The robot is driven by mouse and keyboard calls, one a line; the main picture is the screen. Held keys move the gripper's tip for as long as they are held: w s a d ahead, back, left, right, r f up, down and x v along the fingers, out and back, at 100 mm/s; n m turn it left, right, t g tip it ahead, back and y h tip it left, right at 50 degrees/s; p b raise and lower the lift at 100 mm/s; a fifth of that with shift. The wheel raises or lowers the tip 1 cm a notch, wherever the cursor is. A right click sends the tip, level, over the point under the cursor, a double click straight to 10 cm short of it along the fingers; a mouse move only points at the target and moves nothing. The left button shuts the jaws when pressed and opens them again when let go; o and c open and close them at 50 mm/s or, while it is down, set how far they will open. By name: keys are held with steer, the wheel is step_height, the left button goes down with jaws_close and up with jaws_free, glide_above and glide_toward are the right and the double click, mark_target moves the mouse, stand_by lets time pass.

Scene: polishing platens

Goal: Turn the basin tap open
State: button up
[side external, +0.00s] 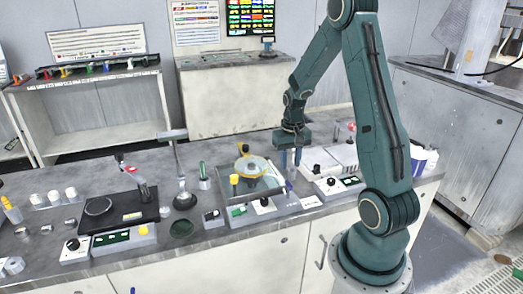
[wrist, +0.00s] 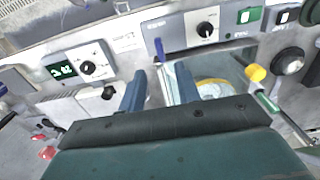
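A shallow grey basin (side external: 266,189) with a yellow-rimmed round platen (side external: 252,166) stands at the middle of the bench. A small blue upright handle (side external: 289,186), which looks like the tap, is at the basin's right side. In the wrist view the blue handle (wrist: 160,49) shows beyond my fingertips, roughly in line with the gap between them. My gripper (side external: 290,164) points down above the basin's right edge. In the wrist view my gripper (wrist: 159,80) is open, its two blue-grey fingers apart with nothing between them. I cannot tell whether the handle is touched.
A yellow-capped knob (side external: 234,180) stands at the basin's left. Control boxes with dials (side external: 263,206) line the bench front. A white box (side external: 325,165) is right of my gripper. A black platen unit (side external: 115,209) and a tall grey post (side external: 178,160) stand left.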

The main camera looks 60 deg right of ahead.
mark_target(289, 183)
steer(key=shift+f, duration=3.8)
jaws_close()
